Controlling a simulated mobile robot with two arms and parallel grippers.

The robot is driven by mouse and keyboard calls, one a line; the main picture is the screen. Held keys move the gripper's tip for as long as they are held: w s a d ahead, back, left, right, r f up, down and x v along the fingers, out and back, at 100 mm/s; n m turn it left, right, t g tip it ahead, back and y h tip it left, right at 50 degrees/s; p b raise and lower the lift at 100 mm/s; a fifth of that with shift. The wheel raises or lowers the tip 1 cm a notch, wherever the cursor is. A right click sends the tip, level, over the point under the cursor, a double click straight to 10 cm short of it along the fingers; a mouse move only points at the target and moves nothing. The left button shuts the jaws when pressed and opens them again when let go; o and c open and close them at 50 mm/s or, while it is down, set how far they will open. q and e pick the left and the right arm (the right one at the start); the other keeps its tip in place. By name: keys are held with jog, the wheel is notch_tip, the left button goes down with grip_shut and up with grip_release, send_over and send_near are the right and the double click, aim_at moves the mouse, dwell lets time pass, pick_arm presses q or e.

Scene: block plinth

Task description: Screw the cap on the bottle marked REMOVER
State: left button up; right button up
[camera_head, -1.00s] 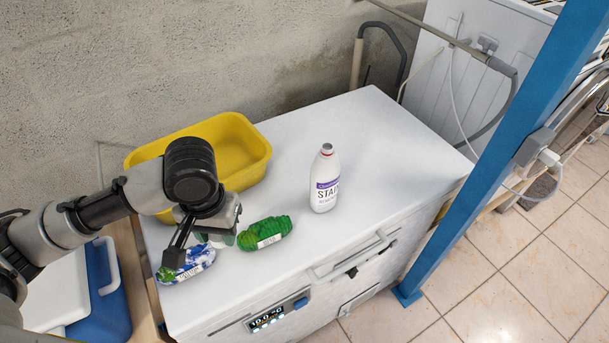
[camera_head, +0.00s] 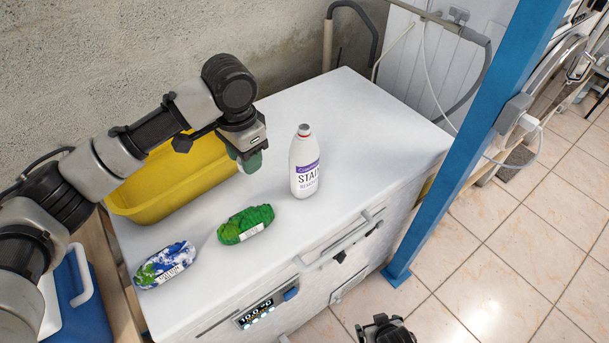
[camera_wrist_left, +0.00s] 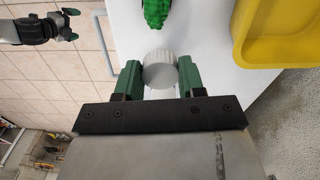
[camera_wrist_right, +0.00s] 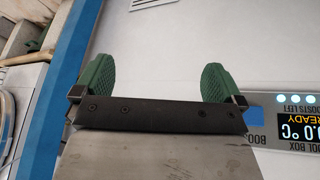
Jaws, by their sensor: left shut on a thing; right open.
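The white STAIN REMOVER bottle (camera_head: 304,170), with a purple band, stands upright on the white chest's lid. Its neck is bare. My left gripper (camera_head: 249,160) is left of the bottle, at about the height of its upper part and apart from it. It is shut on a ribbed white cap (camera_wrist_left: 160,68), seen between the green fingers in the left wrist view; the cap is mostly hidden in the head view. My right gripper (camera_head: 385,332) is low at the bottom edge, in front of the chest. It is open and empty in the right wrist view (camera_wrist_right: 155,80).
A yellow tub (camera_head: 160,190) stands behind my left arm. A green yarn ball (camera_head: 246,224) and a blue-white-green one (camera_head: 165,264) lie on the chest lid (camera_head: 385,125). A blue post (camera_head: 470,150) rises at the right. The lid right of the bottle is clear.

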jog(key=w+a+r+t+b, duration=0.15)
jog(key=w+r, duration=0.25)
jog(key=r, duration=0.4)
jog(key=w+a+r+m+t+b, duration=0.15)
jog(key=w+r, duration=0.25)
jog(key=r, duration=0.4)
jog(key=w+a+r+t+b, duration=0.1)
jog(key=w+a+r+t, duration=0.2)
jog(key=r, duration=0.5)
pick_arm(q)
jog(key=w+d+r+m, duration=0.2)
jog(key=w+d+m, duration=0.1)
jog(key=m, duration=0.1)
jog(key=w+d+r+m, duration=0.3)
jog(key=d+m, duration=0.1)
jog(key=w+d+r+m, duration=0.3)
jog(key=d+m, duration=0.1)
jog(key=shift+w+r+m, duration=0.2)
jog(key=shift+w+m, duration=0.1)
jog(key=shift+w, duration=0.2)
pick_arm(e)
jog(key=n+t+y, duration=0.4)
jog(key=t+y, duration=0.1)
jog(key=y, duration=0.3)
send_near(310, 168)
jog(key=shift+w+a+r, duration=0.2)
jog(key=shift+w+a, duration=0.05)
jog(key=shift+a, duration=0.1)
jog(key=shift+h, duration=0.3)
jog(key=x, duration=1.2)
